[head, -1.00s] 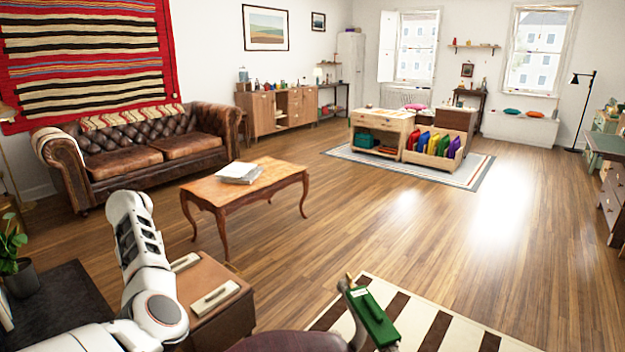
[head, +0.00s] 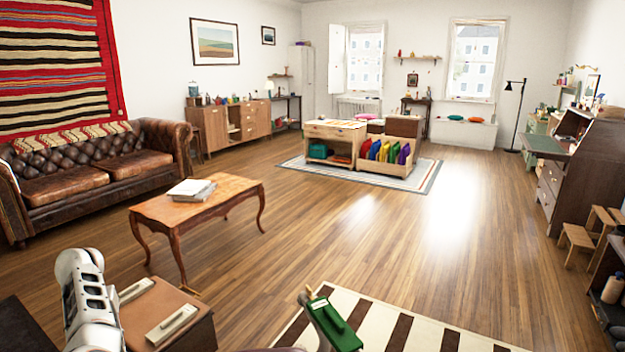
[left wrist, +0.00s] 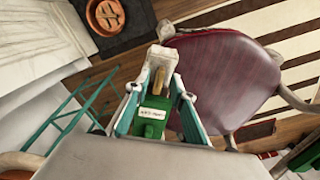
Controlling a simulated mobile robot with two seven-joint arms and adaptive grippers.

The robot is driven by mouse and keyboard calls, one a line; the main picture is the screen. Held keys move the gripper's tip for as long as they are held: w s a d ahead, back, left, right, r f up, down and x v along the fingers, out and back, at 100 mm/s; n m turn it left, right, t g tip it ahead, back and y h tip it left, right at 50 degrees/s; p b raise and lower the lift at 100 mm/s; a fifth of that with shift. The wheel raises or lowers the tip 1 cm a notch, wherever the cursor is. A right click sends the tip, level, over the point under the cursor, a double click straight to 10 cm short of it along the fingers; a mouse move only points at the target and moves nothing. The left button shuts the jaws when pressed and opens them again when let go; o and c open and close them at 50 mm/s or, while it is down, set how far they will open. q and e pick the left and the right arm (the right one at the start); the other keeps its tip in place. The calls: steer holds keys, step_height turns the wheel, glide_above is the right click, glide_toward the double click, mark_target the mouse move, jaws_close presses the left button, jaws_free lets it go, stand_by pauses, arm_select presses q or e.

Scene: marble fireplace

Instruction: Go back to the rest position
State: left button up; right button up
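My left arm (head: 88,300) shows as white links at the lower left of the head view, with its gripper out of that picture. In the left wrist view the left gripper (left wrist: 157,85) is at the centre. A green piece with a white label (left wrist: 152,115) and a brown stick-like part show between its fingers. I cannot tell whether the fingers grip it or whether it lies beyond them. My right gripper is not in view.
A burgundy chair seat (left wrist: 225,75) lies below the left gripper. A green item (head: 336,323) is low in the head view, near a striped rug (head: 400,330). A brown leather box (head: 165,318) stands beside my arm. A wooden table (head: 200,205) is ahead. Open floor (head: 370,240) lies centre.

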arm_select(q)
step_height(320, 180, up, 12)
step_height(320, 180, down, 12)
steer(key=shift+r, duration=0.2)
steer(key=shift+f+m, duration=0.15)
steer(key=shift+m, duration=0.15)
steer(key=shift+m+p, duration=0.35)
steer(key=shift+m, duration=0.65)
steer(key=m, duration=0.7)
steer(key=shift+p, duration=0.3)
steer(key=m, duration=0.2)
steer(key=shift+f+m, duration=0.1)
steer(key=shift+m, duration=0.3)
steer(key=shift+m+b, duration=0.3)
steer(key=shift+m, duration=0.6)
steer(key=shift+s+f+m+b, duration=0.15)
steer(key=shift+m+b, duration=0.45)
steer(key=shift+m, duration=0.6)
steer(key=shift+m+b, duration=0.3)
steer(key=shift+m, duration=0.2)
